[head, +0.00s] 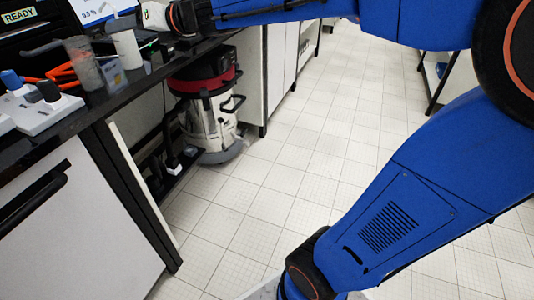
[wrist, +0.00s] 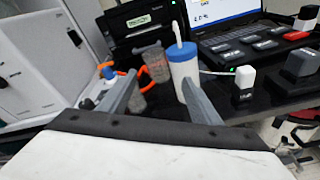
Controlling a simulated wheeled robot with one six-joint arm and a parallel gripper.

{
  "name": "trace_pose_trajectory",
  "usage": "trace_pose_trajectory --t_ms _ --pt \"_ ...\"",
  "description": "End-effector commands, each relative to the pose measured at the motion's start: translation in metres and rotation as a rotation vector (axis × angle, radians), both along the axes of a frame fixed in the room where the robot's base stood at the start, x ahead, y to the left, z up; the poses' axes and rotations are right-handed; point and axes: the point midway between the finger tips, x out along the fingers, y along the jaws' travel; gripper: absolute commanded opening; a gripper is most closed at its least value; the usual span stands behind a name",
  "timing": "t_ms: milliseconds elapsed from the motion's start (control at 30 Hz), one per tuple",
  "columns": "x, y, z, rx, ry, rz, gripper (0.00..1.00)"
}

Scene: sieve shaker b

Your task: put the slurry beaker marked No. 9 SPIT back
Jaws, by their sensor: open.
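A clear beaker with grey contents (head: 85,68) stands on the black bench top in the head view. It also shows in the wrist view (wrist: 157,66), ahead of my open fingers. I cannot read its marking, so I cannot tell whether it is No. 9 SPIT. My gripper (wrist: 161,80) is open with nothing between its fingers. A white tumbler with a blue lid and straw (wrist: 183,66) stands right of the beaker, close behind my right finger. The tumbler is white in the head view too (head: 127,50). A second greyish vessel (wrist: 136,102) is partly hidden by my left finger.
An orange cable (head: 62,72) lies behind the beaker. A white block with blue and dark knobs (head: 40,108) sits at the near bench edge. A laptop (wrist: 245,35) and several dark blocks are at the right in the wrist view. A vacuum cleaner (head: 208,110) stands below the bench.

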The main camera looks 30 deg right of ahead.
Motion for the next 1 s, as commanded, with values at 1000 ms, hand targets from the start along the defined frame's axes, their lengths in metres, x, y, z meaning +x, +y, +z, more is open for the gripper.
trace_pose_trajectory --t_ms 1000 --pt "-0.339 -0.181 -0.262 2.172 1.006 -2.009 0.58"
